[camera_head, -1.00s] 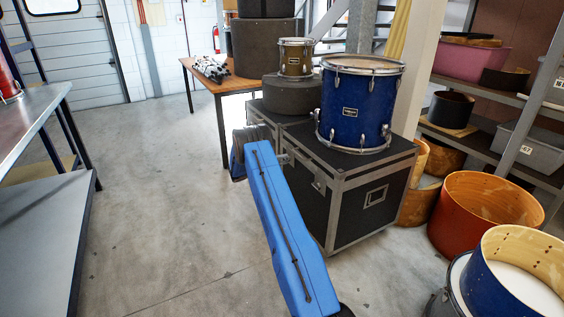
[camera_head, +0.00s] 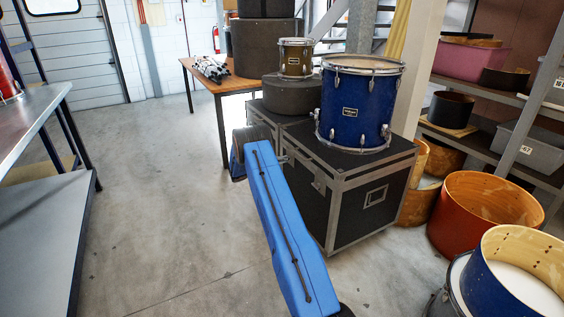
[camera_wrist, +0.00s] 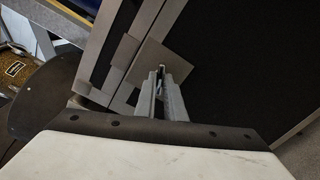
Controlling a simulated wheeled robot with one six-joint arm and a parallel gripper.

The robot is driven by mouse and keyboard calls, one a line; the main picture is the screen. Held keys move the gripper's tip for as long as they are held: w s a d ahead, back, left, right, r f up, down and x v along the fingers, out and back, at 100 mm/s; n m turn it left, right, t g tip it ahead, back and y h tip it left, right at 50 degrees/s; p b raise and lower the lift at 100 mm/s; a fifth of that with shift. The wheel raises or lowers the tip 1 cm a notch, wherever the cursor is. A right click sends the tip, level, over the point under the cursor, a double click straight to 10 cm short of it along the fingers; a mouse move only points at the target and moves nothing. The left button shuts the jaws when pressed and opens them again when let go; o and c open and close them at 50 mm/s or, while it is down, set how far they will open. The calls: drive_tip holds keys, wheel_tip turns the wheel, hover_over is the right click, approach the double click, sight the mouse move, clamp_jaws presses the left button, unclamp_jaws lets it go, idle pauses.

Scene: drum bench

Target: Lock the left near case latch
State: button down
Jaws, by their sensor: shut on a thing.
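The black case (camera_head: 336,208) with grey metal edging stands on the floor, centre right in the head view. My gripper (camera_head: 284,160) is at the left end of its near face, partly hidden behind my blue arm. In the wrist view my gripper (camera_wrist: 162,84) is shut on a small grey metal part, the latch (camera_wrist: 159,88), in front of a square metal plate (camera_wrist: 163,58) beside the lid seam. The fingers hide most of the latch, so its exact turn cannot be told. Another latch (camera_head: 319,181) shows further right on the near face.
A blue drum (camera_head: 358,108) stands on the case lid. A round dark case (camera_head: 290,95) and a small brown drum (camera_head: 296,58) are behind. Open drum shells (camera_head: 480,215) stand on the right. The floor (camera_head: 165,200) to the left is clear.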

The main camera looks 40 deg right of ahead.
drive_tip(key=n, duration=1.3)
drive_tip(key=shift+f, duration=0.1)
drive_tip(key=shift+n, duration=0.5)
drive_tip(key=c, duration=1.8)
unclamp_jaws()
drive_tip(key=shift+c, duration=0.2)
drive_tip(key=v, duration=1.7)
drive_tip(key=shift+w+a, duration=0.15)
drive_tip(key=shift+a, duration=0.1)
